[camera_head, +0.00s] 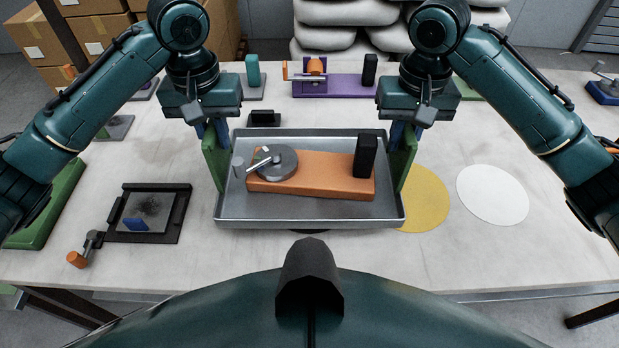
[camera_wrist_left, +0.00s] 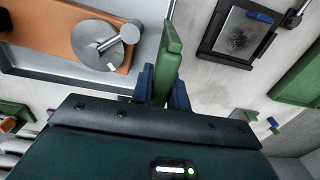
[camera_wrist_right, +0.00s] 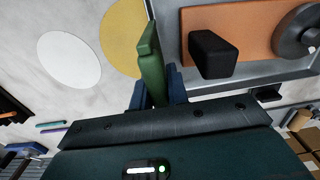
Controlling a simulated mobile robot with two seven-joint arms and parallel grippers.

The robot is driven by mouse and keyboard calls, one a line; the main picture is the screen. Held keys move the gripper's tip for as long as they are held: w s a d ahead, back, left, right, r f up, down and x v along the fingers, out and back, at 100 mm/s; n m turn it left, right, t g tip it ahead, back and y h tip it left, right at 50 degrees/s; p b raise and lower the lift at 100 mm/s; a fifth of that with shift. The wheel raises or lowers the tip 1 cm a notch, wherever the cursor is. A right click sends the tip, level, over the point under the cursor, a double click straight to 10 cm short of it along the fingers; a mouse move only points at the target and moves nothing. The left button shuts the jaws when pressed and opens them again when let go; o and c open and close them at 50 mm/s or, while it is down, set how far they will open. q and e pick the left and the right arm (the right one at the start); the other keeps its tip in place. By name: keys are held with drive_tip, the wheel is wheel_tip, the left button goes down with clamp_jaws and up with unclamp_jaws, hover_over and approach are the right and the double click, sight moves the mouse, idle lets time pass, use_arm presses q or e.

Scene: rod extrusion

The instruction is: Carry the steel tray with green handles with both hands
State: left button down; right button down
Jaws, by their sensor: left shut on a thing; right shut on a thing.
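The steel tray (camera_head: 310,213) with green handles is in the middle of the head view, over the table. An orange base (camera_head: 318,172) with a grey disc, a lever and a black block lies in it. My left gripper (camera_head: 214,140) is shut on the left green handle (camera_head: 212,163), also seen in the left wrist view (camera_wrist_left: 172,50). My right gripper (camera_head: 401,138) is shut on the right green handle (camera_head: 403,165), which shows in the right wrist view (camera_wrist_right: 151,62). The tray looks level; its height above the table is hard to tell.
A yellow disc (camera_head: 428,200) and a white disc (camera_head: 493,195) lie right of the tray. A black-framed plate (camera_head: 148,213) with an orange-handled crank is at left. A purple fixture (camera_head: 335,86) stands behind. The front right table is clear.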

sight(220, 156)
use_arm(q)
drive_tip(key=shift+s+r, duration=0.15)
use_arm(e)
drive_tip(key=shift+s+r, duration=0.15)
use_arm(q)
drive_tip(key=shift+f, duration=0.2)
use_arm(e)
drive_tip(key=shift+f, duration=0.2)
